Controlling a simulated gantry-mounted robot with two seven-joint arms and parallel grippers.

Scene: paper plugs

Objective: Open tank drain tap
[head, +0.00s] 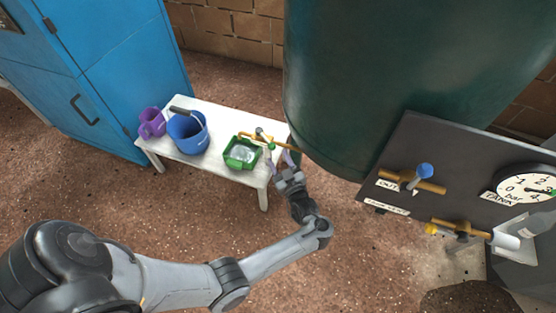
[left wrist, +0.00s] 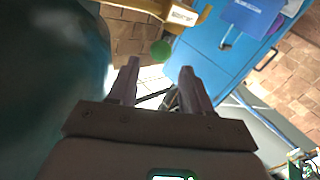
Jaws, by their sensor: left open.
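The brass drain tap (head: 262,139) sticks out to the left from the base of the dark green tank (head: 340,100), above the white bench. Its lever ends in a green knob (head: 271,146). In the left wrist view the brass tap (left wrist: 170,12) with a pale label is at the top, and the green knob (left wrist: 160,50) lies just beyond the fingertips. My left gripper (head: 281,157) is open beside the tap, its fingers pointing towards the lever. In the left wrist view the open gripper (left wrist: 160,66) has nothing between its fingers. My right gripper is not in view.
A green tray (head: 230,161) stands on the white bench (head: 210,108) under the tap, with a blue bucket (head: 186,133) and purple jug (head: 151,124) further left. A dark panel (head: 440,150) with a blue-knobbed valve (head: 418,177) and a gauge (head: 527,187) is at right.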

